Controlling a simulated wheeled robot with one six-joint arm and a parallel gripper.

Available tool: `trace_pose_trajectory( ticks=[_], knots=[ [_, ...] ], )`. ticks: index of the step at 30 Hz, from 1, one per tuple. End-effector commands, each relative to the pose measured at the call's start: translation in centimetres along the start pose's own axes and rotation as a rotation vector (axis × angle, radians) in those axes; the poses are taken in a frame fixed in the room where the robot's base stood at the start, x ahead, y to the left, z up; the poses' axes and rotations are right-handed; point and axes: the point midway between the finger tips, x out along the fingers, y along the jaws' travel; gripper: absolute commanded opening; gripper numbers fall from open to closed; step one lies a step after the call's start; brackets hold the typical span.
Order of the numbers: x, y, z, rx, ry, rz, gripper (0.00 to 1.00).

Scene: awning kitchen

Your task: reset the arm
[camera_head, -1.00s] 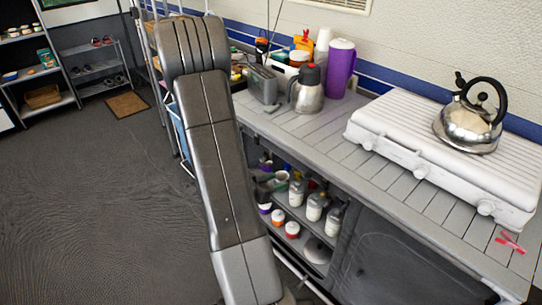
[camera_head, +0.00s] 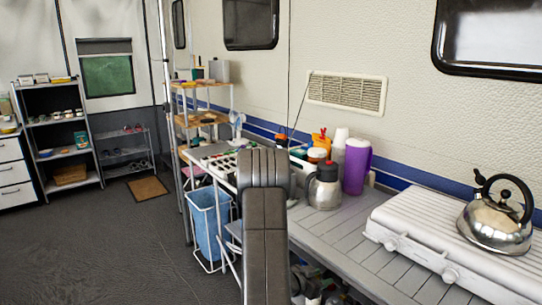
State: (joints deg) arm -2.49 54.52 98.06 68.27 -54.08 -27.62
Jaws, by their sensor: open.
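My arm stands upright in the lower middle of the head view, its dark grey links in front of the counter's left end. My gripper is not in view, so its jaws and anything between them cannot be seen. The raised arm hides part of the counter and the things behind it.
The slatted counter (camera_head: 345,246) runs along the right wall. It bears a white stove (camera_head: 420,238) with a steel kettle (camera_head: 495,222), a steel jug (camera_head: 323,190) and a purple pitcher (camera_head: 356,167). A blue bin (camera_head: 207,225) stands left of my arm. The floor (camera_head: 90,255) at left is clear.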

Motion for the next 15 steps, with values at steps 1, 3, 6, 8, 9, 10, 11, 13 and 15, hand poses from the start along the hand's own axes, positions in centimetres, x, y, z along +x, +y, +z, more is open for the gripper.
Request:
trace_pose_trajectory(
  ticks=[1, 3, 6, 8, 9, 10, 11, 13, 15],
  knots=[
    [0.06, -0.01, 0.18, 0.0, 0.0, 0.0, 0.42],
    [0.05, -0.01, 0.19, 0.0, 0.0, 0.0, 0.42],
    [0.03, -0.01, 0.16, 0.0, 0.0, 0.0, 0.42],
    [0.03, 0.0, 0.16, 0.0, 0.0, 0.0, 0.42],
    [0.02, 0.0, 0.16, 0.0, 0.0, 0.0, 0.42],
    [0.02, 0.0, 0.15, 0.0, 0.0, 0.0, 0.42],
    [0.0, 0.0, 0.11, 0.0, 0.0, 0.0, 0.42],
    [-0.09, 0.0, -0.11, 0.001, 0.0, 0.0, 0.42],
    [-0.28, 0.0, -0.58, 0.001, 0.0, 0.0, 0.42]
  ],
)
